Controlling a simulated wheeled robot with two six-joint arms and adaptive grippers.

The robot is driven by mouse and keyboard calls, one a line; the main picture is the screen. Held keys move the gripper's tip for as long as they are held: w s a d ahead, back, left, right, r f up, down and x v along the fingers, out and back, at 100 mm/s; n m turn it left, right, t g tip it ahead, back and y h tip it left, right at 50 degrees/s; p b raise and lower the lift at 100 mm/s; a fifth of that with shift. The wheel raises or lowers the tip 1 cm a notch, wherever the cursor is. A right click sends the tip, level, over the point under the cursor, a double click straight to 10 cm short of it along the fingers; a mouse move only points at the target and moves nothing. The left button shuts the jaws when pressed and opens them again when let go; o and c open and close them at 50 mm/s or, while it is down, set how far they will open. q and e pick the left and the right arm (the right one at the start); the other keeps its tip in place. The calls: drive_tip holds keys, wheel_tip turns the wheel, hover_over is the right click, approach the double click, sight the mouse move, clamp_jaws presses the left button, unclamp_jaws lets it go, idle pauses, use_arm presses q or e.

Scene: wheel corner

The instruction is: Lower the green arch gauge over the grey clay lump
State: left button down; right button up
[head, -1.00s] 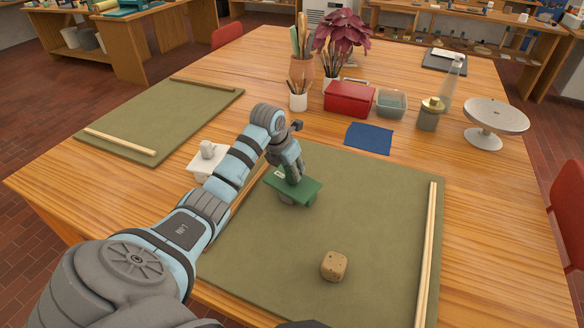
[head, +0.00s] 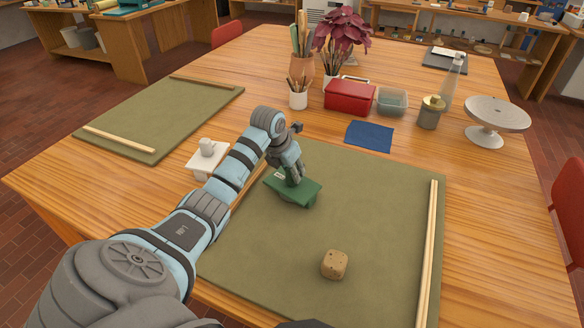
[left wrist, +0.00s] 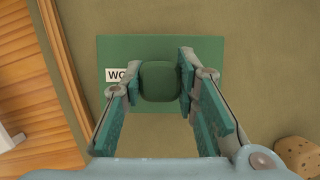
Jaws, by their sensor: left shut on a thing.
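The green arch gauge (head: 308,189) is a flat-topped piece with a grip block on top and a partly readable label. It is over the olive mat, near the mat's left edge. My left gripper (head: 292,178) is shut on its grip block. In the left wrist view the fingers (left wrist: 160,82) clasp the block from both sides, above the green plate (left wrist: 208,55). I see no grey clay lump; the space under the arch is hidden by its top. I cannot tell whether its feet touch the mat. My right gripper is not in view.
A speckled tan lump (head: 334,264) sits on the mat (head: 380,220), towards the front. A white piece with a knob (head: 207,158) stands left of my forearm. A wooden strip (head: 428,250) lies along the mat's right side. A blue cloth (head: 369,137) and red box (head: 350,97) are behind.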

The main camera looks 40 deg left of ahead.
use_arm(q)
drive_tip(key=shift+r, duration=0.15)
idle(0.3)
wheel_tip(320, 180, up, 10)
drive_tip(key=p, duration=0.9)
